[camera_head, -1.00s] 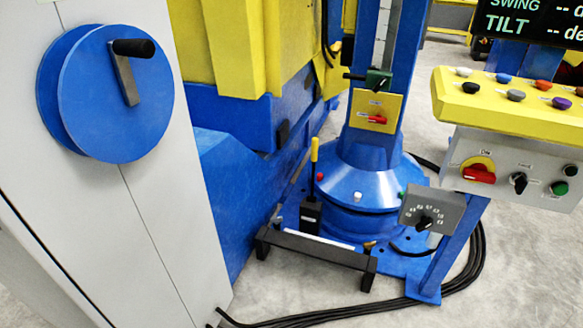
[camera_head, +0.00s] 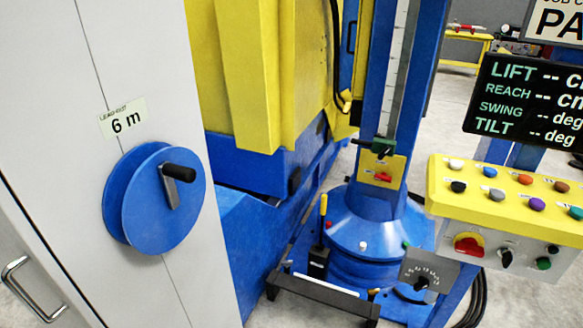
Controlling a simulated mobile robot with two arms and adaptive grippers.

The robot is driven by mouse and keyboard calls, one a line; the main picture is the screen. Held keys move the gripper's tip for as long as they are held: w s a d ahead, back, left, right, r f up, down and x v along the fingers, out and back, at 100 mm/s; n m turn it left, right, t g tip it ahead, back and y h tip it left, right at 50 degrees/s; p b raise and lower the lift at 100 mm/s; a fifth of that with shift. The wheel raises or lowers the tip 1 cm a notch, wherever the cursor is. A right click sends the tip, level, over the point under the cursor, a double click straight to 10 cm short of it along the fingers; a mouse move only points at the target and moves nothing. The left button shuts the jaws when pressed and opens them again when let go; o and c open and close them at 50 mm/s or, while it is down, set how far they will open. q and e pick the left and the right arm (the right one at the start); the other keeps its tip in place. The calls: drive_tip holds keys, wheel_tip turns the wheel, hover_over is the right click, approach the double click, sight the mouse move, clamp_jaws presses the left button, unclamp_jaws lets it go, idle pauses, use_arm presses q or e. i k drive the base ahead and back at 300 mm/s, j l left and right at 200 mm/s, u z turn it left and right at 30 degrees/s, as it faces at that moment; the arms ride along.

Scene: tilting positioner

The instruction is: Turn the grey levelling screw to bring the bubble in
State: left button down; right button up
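The blue positioner column (camera_head: 380,100) stands in the middle, rising from a round blue base (camera_head: 365,225). Small coloured knobs sit around the base, including a white knob (camera_head: 363,246) and a green one. A grey levelling screw and a bubble cannot be made out at this size. A small brass-coloured part (camera_head: 373,294) shows low at the base, too small to identify. Neither of my grippers is in view.
A grey cabinet with a blue cable reel (camera_head: 160,200) fills the left. A yellow button panel (camera_head: 505,195) and a dark display (camera_head: 520,100) stand at right. A grey dial box (camera_head: 428,272) and a black step-like bar (camera_head: 322,297) are before the base.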

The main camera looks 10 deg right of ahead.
sight(287, 264)
drive_tip(key=i+l+u, duration=0.1)
drive_tip(key=i+l, duration=0.15)
drive_tip(key=i+l+u, duration=0.15)
drive_tip(key=l, duration=0.35)
drive_tip(key=i+l+u, duration=0.1)
drive_tip(key=i+l, duration=0.15)
drive_tip(key=i+l+u, duration=0.1)
drive_tip(key=l, duration=0.45)
drive_tip(key=i, duration=0.05)
